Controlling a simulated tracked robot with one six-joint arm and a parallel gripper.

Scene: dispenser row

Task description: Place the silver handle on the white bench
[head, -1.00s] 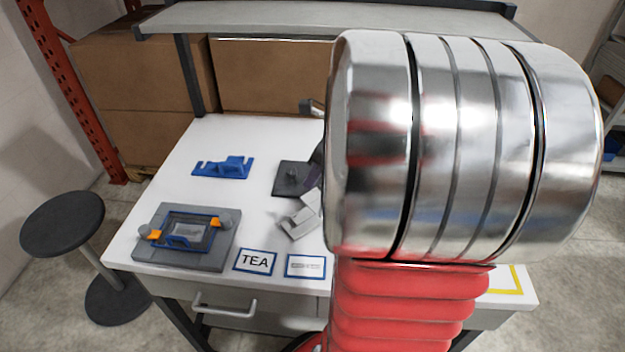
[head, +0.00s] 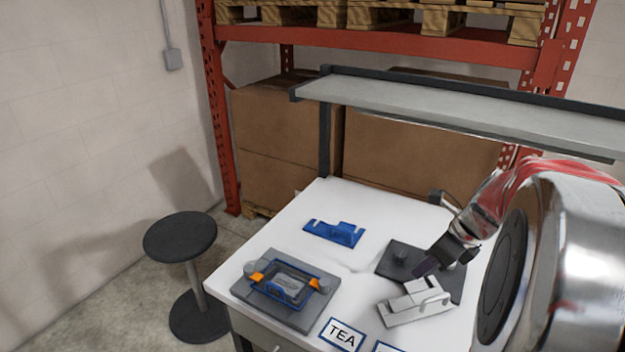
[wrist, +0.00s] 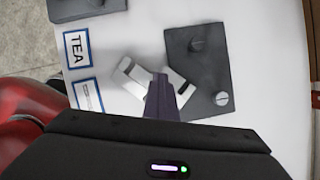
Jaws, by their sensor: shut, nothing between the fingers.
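My gripper (head: 428,267) is shut and empty, pointing down over the area between the dark plate and the silver piece. In the wrist view my gripper (wrist: 161,82) overlaps the silver piece; I cannot tell whether they touch.
A grey fixture (head: 250,293) with orange clips and a blue bracket (head: 335,232) sit on the bench. A TEA label (head: 342,335) is at the front. A grey shelf (head: 430,105) spans above the back. A black stool (head: 180,237) stands left. Bare bench lies between blue bracket and plate.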

